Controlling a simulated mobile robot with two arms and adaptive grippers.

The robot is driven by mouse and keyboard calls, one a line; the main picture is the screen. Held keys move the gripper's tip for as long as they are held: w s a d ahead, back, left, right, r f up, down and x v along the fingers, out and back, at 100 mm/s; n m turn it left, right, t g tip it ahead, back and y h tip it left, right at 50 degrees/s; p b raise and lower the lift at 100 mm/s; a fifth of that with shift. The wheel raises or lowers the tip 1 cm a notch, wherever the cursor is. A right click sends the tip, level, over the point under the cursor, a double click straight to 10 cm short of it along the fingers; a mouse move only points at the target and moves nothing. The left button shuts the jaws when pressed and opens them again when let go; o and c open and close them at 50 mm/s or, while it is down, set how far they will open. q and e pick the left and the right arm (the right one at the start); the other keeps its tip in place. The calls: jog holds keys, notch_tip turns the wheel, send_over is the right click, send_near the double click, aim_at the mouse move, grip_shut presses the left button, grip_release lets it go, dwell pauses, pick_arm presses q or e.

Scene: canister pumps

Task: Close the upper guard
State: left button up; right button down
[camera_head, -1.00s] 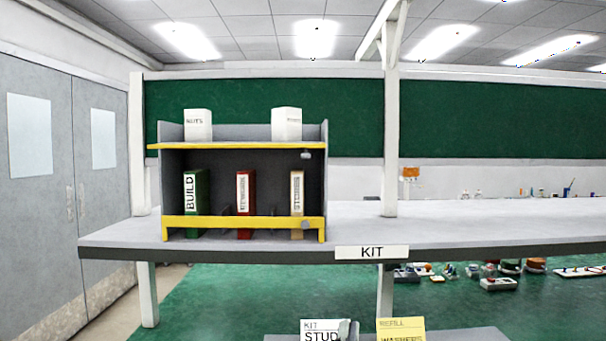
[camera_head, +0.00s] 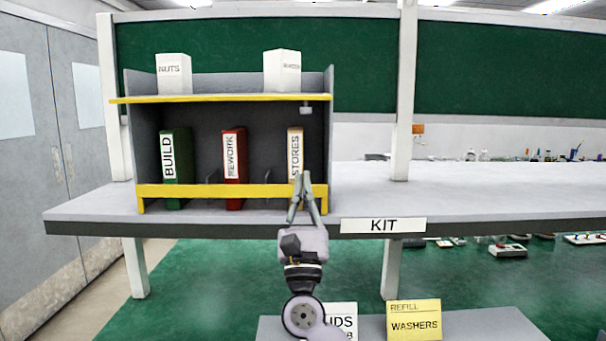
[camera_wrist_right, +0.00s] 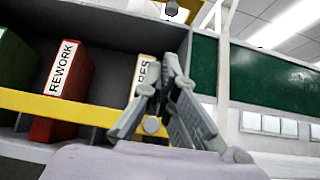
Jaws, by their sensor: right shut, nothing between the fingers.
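The upper guard (camera_head: 215,98) is a thin yellow strip along the front edge of the rack's upper shelf. It looks folded flat, with a small grey knob (camera_head: 306,110) under its right end. The lower guard (camera_head: 225,191) is a yellow bar standing across the front of the lower shelf; its knob (camera_wrist_right: 152,125) shows in the right wrist view. My right gripper (camera_head: 302,176) is shut and empty, pointing up in front of the lower guard's right end, below the upper guard. I cannot tell whether it touches the lower guard. My left gripper is out of view.
White NUTS box (camera_head: 173,74) and another white box (camera_head: 282,71) stand on the upper shelf. Green BUILD (camera_head: 176,168), red REWORK (camera_head: 234,168) and cream STORES (camera_head: 294,150) binders stand below. The bench (camera_head: 480,190) is clear right of the rack. A post (camera_head: 403,120) rises there.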

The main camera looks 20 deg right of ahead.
jog(key=s+r+p+x, duration=0.1)
jog(key=p+x, duration=0.4)
jog(key=x, duration=0.5)
jog(key=shift+s+a+r, duration=0.2)
jog(key=shift+s+r, duration=0.05)
jog(key=shift+r, duration=0.25)
